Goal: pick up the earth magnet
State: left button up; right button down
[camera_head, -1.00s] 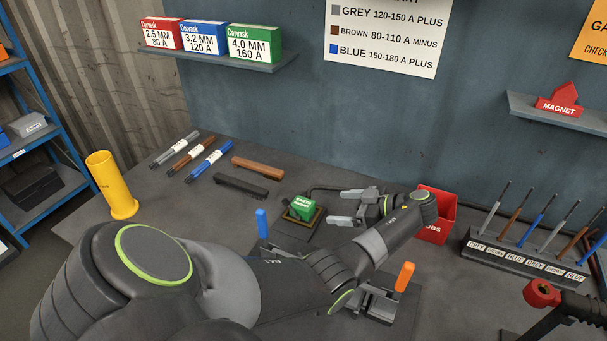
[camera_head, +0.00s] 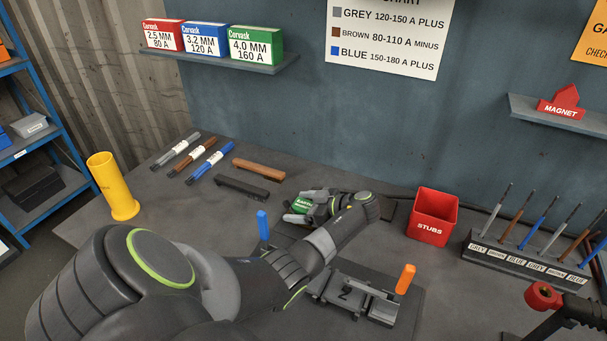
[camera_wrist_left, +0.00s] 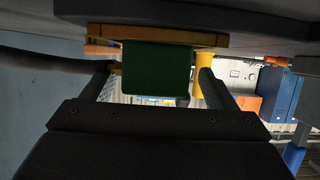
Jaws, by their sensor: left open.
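The earth magnet (camera_head: 302,205) is a green labelled block on the bench, partly hidden by my left gripper (camera_head: 308,206). My left gripper is open, low over the bench, with its fingers on either side of the magnet. In the left wrist view the green magnet (camera_wrist_left: 157,70) lies between the two spread fingers, under a yellowish plate edge. A gap shows between the right-hand finger and the magnet; contact on the other side cannot be told. My right gripper is not in view.
A fixture (camera_head: 355,296) with blue and orange handles stands in front of my arm. A red stubs bin (camera_head: 433,216) and a rod rack (camera_head: 525,262) stand to the right.

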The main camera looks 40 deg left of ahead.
pick_arm(q)
jog(key=shift+s+a+f, duration=0.2)
jog(key=shift+a, duration=0.25)
jog(key=shift+d, duration=0.1)
jog(key=shift+c, duration=1.3)
jog(key=c, duration=1.2)
jog(key=shift+w+r, duration=0.1)
jog(key=shift+c, duration=0.7)
